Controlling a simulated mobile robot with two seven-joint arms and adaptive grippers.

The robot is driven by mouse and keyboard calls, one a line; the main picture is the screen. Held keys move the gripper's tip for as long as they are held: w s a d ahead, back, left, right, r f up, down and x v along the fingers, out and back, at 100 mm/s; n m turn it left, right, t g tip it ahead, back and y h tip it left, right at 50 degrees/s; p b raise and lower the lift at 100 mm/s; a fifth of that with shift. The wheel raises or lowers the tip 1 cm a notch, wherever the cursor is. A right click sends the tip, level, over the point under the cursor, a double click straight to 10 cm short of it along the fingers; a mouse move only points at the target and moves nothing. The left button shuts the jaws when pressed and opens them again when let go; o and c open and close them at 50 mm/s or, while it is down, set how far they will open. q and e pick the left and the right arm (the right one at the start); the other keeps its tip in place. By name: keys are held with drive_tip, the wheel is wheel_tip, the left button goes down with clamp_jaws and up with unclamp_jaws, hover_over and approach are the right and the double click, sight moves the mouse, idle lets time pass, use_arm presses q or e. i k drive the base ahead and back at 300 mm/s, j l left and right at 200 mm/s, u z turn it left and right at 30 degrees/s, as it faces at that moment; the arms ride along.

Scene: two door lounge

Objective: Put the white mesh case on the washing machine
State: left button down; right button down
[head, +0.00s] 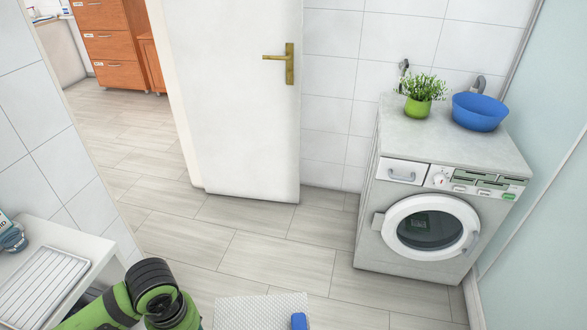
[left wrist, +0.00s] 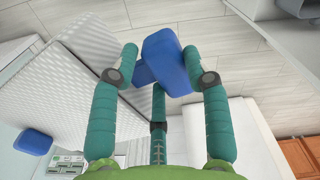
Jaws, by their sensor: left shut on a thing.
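The white mesh case (head: 255,308) shows at the bottom edge of the head view, with a blue part on its right side. In the left wrist view the case (left wrist: 95,75) fills the left side, with one blue part (left wrist: 37,142) at its far end. My left gripper (left wrist: 162,68) is shut on another blue part (left wrist: 165,62) of the case. The washing machine (head: 400,205) stands at the right in the head view, its round door closed. My right gripper is in neither view.
A green potted plant (head: 420,95) and a blue bowl (head: 479,111) stand at the back of the washing machine's top; its front part is clear. A white door (head: 235,100) stands left of it. A white counter (head: 95,245) is at the lower left. Open floor lies between.

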sight(452, 148)
drive_tip(key=i+l+z, duration=0.3)
drive_tip(key=i+l, duration=0.2)
drive_tip(key=l, duration=0.15)
drive_tip(key=i+l+z, duration=0.3)
drive_tip(key=i+l, duration=0.5)
drive_tip(key=i, duration=0.2)
drive_tip(key=i+l, duration=0.2)
drive_tip(key=i, duration=0.2)
drive_tip(key=i+l, duration=0.2)
drive_tip(key=i, duration=0.2)
